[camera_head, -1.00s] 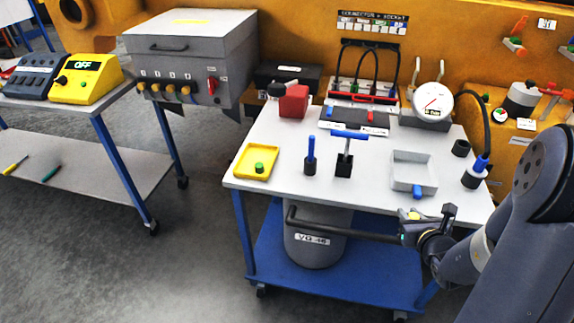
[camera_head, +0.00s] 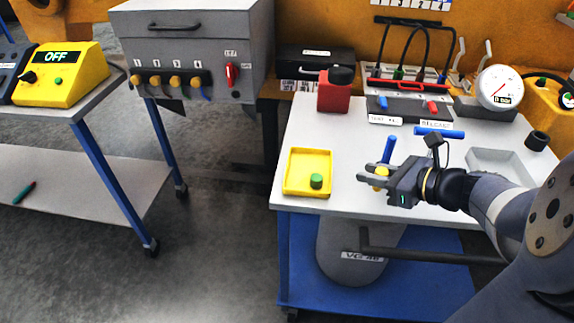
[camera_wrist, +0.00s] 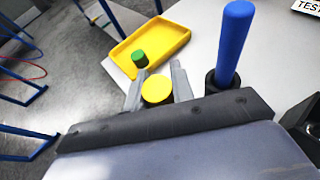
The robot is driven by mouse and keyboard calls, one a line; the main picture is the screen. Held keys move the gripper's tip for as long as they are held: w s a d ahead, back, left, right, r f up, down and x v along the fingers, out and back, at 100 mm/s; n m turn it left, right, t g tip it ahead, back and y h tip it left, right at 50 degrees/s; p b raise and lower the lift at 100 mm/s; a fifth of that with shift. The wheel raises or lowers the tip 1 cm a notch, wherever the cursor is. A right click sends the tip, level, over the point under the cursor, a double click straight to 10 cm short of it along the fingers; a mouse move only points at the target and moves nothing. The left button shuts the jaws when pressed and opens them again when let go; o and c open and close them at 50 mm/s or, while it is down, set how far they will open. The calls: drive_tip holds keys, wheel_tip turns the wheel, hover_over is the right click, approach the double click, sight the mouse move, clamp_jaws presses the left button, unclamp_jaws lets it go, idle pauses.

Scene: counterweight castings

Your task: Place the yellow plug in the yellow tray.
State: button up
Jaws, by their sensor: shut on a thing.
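My gripper (camera_head: 373,177) is shut on the yellow plug (camera_head: 381,171), which also shows between the two grey fingers in the wrist view (camera_wrist: 157,90). The gripper and plug are above the white table, to the right of the yellow tray (camera_head: 291,180) and apart from it. The yellow tray also lies beyond the fingers in the wrist view (camera_wrist: 172,50). A green plug (camera_head: 316,181) stands inside the tray near its front right corner; the rest of the tray floor is bare.
A blue-handled tool (camera_head: 389,148) stands upright in a dark socket (camera_wrist: 211,83) close beside my gripper. A red block (camera_head: 334,92) stands behind the tray. The grey tray (camera_head: 500,165) is to the right. The table between gripper and yellow tray is clear.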

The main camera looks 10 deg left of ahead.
hover_over(304, 161)
drive_tip(key=shift+s, duration=0.2)
drive_tip(key=shift+w+f+b, duration=0.1)
drive_tip(key=shift+f+b, duration=0.5)
drive_tip(key=shift+f, duration=1.15)
drive_tip(key=shift+f, duration=0.2)
drive_tip(key=o, duration=1)
drive_tip(key=shift+c, duration=0.2)
drive_tip(key=shift+r, duration=0.1)
drive_tip(key=shift+r, duration=0.15)
drive_tip(key=p+v, duration=0.1)
drive_tip(key=v, duration=1.1)
drive_tip(key=shift+d, duration=0.1)
